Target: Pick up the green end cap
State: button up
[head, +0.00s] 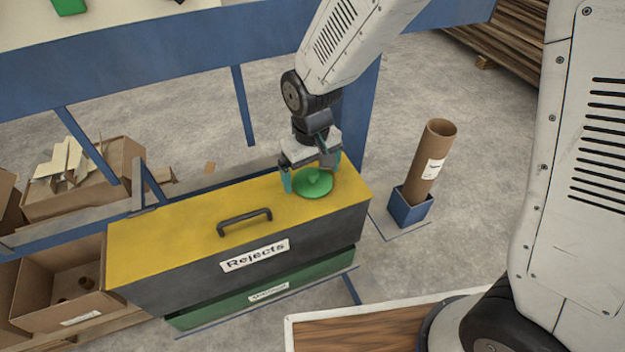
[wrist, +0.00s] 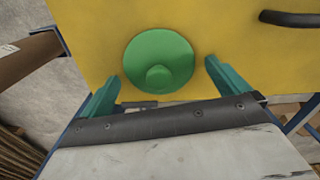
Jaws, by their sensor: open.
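The green end cap (head: 314,183) is a round disc with a small raised knob. It lies on the yellow top of the Rejects box (head: 180,221), near its right end. In the wrist view the green end cap (wrist: 158,62) is ahead of and between my fingers. My gripper (head: 311,177) is open, its teal fingers above the box top and close around the cap in the head view. In the wrist view both fingers of my gripper (wrist: 160,82) are apart and empty. I cannot tell whether the fingertips touch the box top.
A black handle (head: 244,221) stands up from the box top left of the cap. A cardboard tube (head: 431,160) leans in a blue holder (head: 403,208) to the right. Cardboard boxes (head: 62,290) are at the left. A blue bench frame (head: 150,78) runs behind.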

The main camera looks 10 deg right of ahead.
jog(key=shift+f, duration=0.3)
jog(key=c, duration=0.9)
jog(key=shift+r, duration=0.15)
